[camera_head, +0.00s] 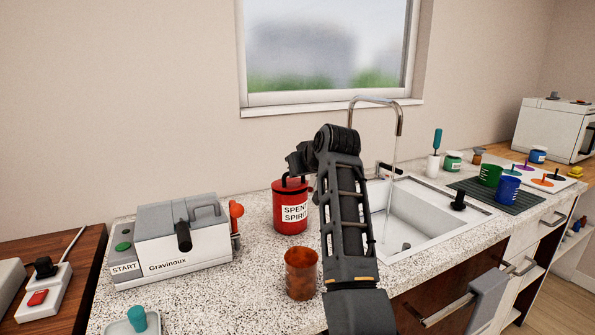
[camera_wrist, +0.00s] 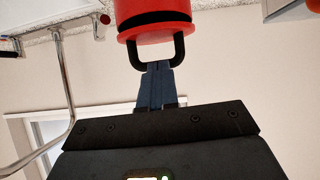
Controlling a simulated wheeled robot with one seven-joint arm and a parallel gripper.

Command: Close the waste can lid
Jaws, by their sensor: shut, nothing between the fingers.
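The red waste can (camera_head: 291,215), labelled "SPENT SPIRIT", stands upright on the speckled counter, left of the sink. A black loop handle (camera_wrist: 181,48) is at its top. In the wrist view, which is upside down, the can (camera_wrist: 150,10) shows a black band (camera_wrist: 155,27) between its body and a red rim; whether this band is a gap under the lid I cannot tell. My gripper (camera_wrist: 156,68) is shut and empty, its fingertips close at the handle; whether they touch it is unclear.
A white sink (camera_head: 410,215) with a running tap (camera_head: 399,120) lies right of the can. A brown cup (camera_head: 301,275) stands in front of it. The Gravinoux box (camera_head: 180,245) stands left. Green and blue cups (camera_head: 508,189) stand on a dark mat beyond the sink.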

